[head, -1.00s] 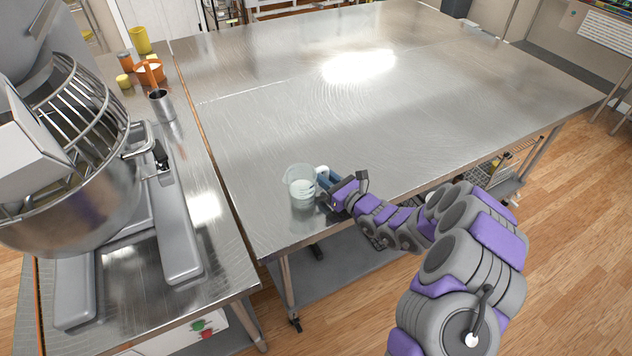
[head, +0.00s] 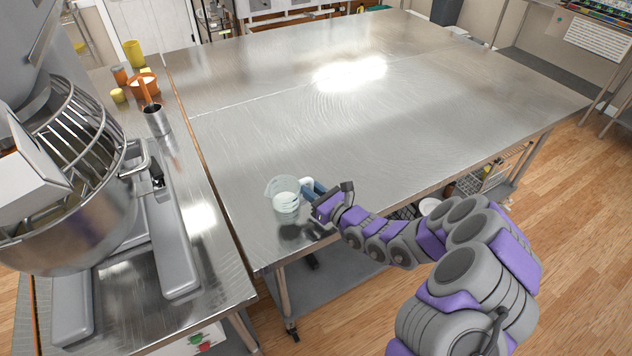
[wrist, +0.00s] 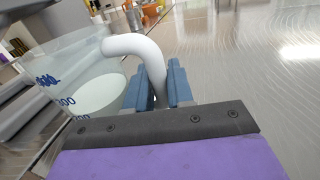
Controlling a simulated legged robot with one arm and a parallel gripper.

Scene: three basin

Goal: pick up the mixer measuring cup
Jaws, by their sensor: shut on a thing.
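The measuring cup (head: 284,200) is clear, with blue markings and white contents. It appears a little above the near left corner of the steel table (head: 380,125), with a dark shadow below it and apart from it. My gripper (head: 311,187) is to the right of the cup, shut on its white handle. In the wrist view, the cup (wrist: 80,75) is at the left, and its curved handle runs down between the blue fingers of my gripper (wrist: 160,80). The lower end of the handle is hidden by the fingers.
A large mixer (head: 70,190) stands on the counter at the left, beyond a narrow gap. A metal cup (head: 156,119), an orange container (head: 143,84) and a yellow cup (head: 133,52) stand at the back of that counter. The rest of the steel table is clear.

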